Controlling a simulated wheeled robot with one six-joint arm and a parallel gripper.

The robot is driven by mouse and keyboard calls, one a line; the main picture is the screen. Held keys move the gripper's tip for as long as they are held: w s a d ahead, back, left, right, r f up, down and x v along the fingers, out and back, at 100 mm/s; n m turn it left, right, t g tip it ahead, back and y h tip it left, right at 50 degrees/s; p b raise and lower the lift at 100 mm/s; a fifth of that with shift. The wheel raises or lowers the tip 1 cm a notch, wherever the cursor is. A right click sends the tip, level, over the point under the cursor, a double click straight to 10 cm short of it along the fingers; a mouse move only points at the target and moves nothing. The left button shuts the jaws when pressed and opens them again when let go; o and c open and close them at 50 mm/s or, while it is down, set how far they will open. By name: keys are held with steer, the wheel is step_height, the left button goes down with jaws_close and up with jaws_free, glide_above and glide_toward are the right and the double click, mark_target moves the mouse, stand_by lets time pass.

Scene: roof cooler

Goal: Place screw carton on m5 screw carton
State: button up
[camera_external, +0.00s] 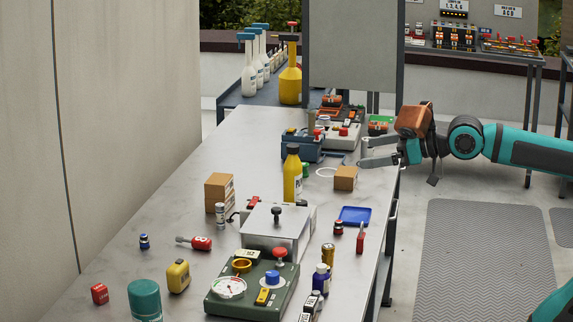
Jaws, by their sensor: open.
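A small brown cardboard carton (345,178) sits on the grey workbench (170,222), near its right edge. Farther left, brown cardboard (219,190) stands taller, with a line across its middle, like two cartons one on the other. The labels are too small to read, so I cannot tell which is the M5 screw carton. My gripper (368,153) reaches in from the right, above the bench edge. Its fingers are open and point left, with nothing visible between them. It is just above and to the right of the small carton, apart from it.
A yellow bottle (292,178) stands between the cartons. A blue device (301,146) and a grey device (341,134) lie behind the small carton. A blue tray (355,216) lies in front of it. A green gauge unit (252,288) and several small items crowd the foreground.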

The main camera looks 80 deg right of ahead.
steer(key=s+a+f+t, duration=0.2)
steer(key=s+f, duration=0.3)
steer(key=s, duration=0.4)
steer(key=shift+f+y, duration=0.25)
steer(key=shift+y, duration=0.15)
